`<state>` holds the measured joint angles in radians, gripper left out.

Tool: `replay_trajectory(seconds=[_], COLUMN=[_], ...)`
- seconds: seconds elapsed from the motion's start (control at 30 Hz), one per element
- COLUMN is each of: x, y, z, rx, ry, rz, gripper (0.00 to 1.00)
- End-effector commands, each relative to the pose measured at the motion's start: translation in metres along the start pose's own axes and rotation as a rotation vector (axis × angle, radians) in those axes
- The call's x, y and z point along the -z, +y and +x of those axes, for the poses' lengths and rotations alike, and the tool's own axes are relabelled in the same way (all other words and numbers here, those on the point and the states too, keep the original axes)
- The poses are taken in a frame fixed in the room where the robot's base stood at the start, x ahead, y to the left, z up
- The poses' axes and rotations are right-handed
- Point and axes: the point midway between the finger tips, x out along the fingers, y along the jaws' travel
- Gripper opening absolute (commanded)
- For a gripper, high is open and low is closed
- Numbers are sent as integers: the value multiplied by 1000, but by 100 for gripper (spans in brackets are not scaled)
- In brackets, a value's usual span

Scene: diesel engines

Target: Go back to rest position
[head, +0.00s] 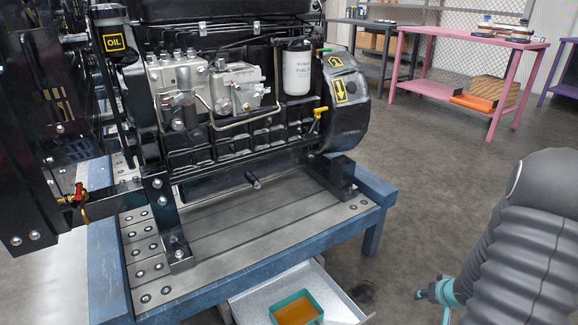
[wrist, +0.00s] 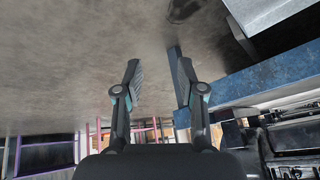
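My gripper (wrist: 157,75) shows in the wrist view with its two fingers apart and nothing between them. In the head view my arm fills the lower right, and part of my gripper (head: 437,292) shows low beside it, over the floor and apart from the bench. The black diesel engine (head: 200,140) stands on a blue bench (head: 215,285) with a grooved metal top. It carries a white fuel filter (head: 297,68) and a yellow-handled dipstick (head: 320,113).
A metal tray (head: 335,295) holding a teal container (head: 297,308) of amber liquid sits below the bench's front edge. A pink table (head: 460,38) and a dark workbench (head: 385,25) stand at the back. Open floor (head: 430,160) lies between the bench and my arm.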

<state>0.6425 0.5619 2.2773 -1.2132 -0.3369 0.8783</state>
Motion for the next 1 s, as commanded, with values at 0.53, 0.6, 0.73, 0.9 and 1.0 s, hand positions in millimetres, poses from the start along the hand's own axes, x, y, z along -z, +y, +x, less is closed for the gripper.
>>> replay_trajectory(seconds=[0.53, 0.6, 0.73, 0.9, 1.0], x=[77, 75, 66, 42, 22], y=[-68, -81, -106, -140, -160], z=[-173, -195, -233, -279, -304], rx=[-317, -330, -335, -306, -269], ry=[101, 101, 97, 78, 60], rz=[-127, -130, -134, -143, -154], gripper=[39, 39, 39, 39, 39])
